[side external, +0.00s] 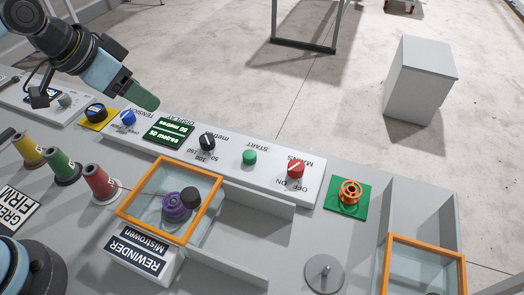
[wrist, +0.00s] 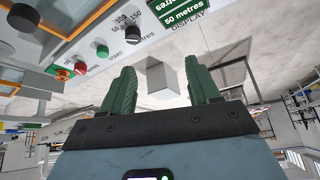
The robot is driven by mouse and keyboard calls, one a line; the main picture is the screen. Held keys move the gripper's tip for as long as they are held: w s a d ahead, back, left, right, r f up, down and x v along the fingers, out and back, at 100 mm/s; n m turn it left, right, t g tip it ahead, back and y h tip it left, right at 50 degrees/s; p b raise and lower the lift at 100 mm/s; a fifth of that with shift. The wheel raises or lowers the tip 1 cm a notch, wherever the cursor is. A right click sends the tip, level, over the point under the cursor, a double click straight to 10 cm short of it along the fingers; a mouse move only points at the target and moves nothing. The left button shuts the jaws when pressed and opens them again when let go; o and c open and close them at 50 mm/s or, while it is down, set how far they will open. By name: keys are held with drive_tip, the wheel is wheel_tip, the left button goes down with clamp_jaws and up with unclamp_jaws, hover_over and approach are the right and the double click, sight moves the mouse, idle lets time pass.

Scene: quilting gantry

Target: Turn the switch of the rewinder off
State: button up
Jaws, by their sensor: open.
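The rewinder's mains switch is a red knob (side external: 296,168) on a white sloped panel (side external: 270,177), at the panel's right end in the side view. It is marked MAINS, with OFF and ON beside it. A pale line crosses the knob at a slant, and I cannot tell which word it points at. The red knob also shows at the left of the wrist view (wrist: 80,69). My gripper (side external: 143,96) is above the far left part of the panel, well away from the switch. In the wrist view its two green fingers (wrist: 163,85) are apart with nothing between them.
Along the panel are a green START button (side external: 249,157), a black metres knob (side external: 207,141) and a display (side external: 169,132). In front stands an orange-framed clear box (side external: 212,212) over a purple spool. An orange bobbin on a green plate (side external: 349,195) is right of the switch.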

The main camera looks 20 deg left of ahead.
drive_tip(key=w+d+m+g+h, duration=0.1)
drive_tip(key=w+d+m, duration=0.15)
drive_tip(key=d, duration=0.35)
drive_tip(key=w+d+m+g+h, duration=0.1)
drive_tip(key=w+d+m, duration=0.15)
drive_tip(key=d, duration=0.45)
drive_tip(key=m+g, duration=0.3)
drive_tip(key=m, duration=0.2)
approach(296, 165)
drive_tip(key=shift+t+h, duration=0.3)
drive_tip(key=x, duration=0.8)
drive_tip(key=shift+s+a+f, duration=0.1)
drive_tip(key=shift+s+f, duration=0.1)
drive_tip(key=shift+f, duration=0.15)
drive_tip(key=c, duration=1)
drive_tip(key=shift+c, duration=0.2)
